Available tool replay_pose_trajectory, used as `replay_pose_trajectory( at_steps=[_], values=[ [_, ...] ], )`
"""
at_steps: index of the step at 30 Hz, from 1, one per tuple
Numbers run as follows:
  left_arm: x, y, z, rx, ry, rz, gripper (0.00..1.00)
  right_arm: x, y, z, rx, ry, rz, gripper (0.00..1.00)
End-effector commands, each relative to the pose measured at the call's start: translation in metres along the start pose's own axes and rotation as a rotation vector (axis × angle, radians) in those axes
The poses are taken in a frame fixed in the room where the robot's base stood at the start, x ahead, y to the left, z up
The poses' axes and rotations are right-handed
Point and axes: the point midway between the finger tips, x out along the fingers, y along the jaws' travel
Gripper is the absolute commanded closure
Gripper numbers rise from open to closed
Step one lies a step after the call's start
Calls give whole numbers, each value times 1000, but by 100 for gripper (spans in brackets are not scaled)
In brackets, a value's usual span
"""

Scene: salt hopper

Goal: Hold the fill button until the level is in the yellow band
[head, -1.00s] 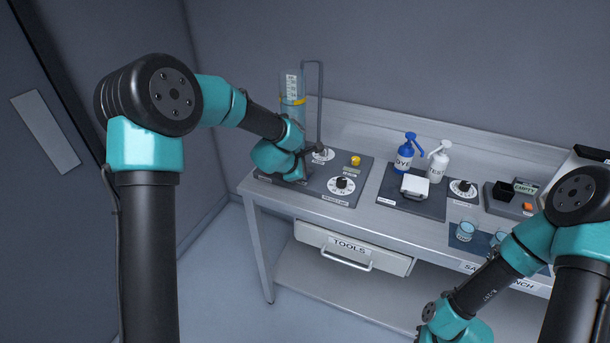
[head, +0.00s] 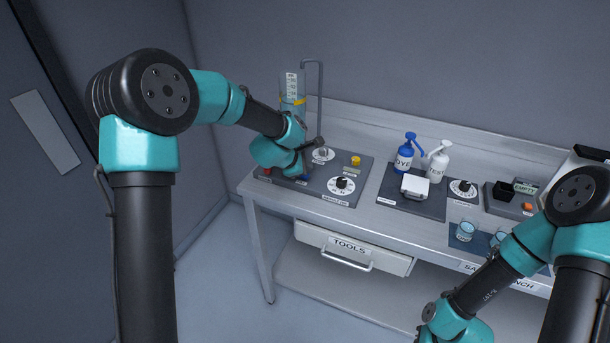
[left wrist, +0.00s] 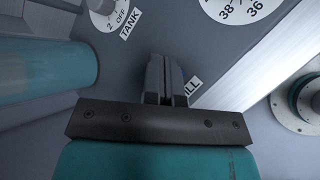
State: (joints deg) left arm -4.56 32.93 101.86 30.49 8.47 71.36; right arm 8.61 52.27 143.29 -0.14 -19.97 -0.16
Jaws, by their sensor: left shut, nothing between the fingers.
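The clear tank tube (head: 291,88) stands at the back left of the bench, with a white scale and a yellow band (head: 293,101). Its lower part is behind my left arm; I cannot read the level surely. My left gripper (head: 305,174) is over the dark panel below the tube, shut and empty. In the left wrist view its fingers (left wrist: 165,80) are together and partly cover a label (left wrist: 192,86) of which "ILL" shows. A small blue spot, perhaps the fill button, shows by the fingertips in the head view; contact is unclear. My right gripper is out of view.
Beside the gripper are a black knob (head: 342,183) on a white dial, a yellow button (head: 355,160) and a tank dial (head: 322,154). Farther right stand a blue dye bottle (head: 405,157), a white bottle (head: 438,164) and glasses (head: 466,231). A tools drawer (head: 350,246) is below.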

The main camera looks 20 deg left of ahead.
Motion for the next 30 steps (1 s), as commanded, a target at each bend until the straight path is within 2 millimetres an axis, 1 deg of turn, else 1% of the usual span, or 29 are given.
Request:
replay_pose_trajectory(
  at_steps=[8, 24, 30],
  values=[
    [-1, 1, 1, 0, -1, 1, 100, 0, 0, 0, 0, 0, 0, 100],
    [-29, 21, 21, 1, -2, 1, 100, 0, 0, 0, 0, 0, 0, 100],
    [-35, 26, 26, 0, 0, 1, 100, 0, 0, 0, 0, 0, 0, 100]
  ],
)
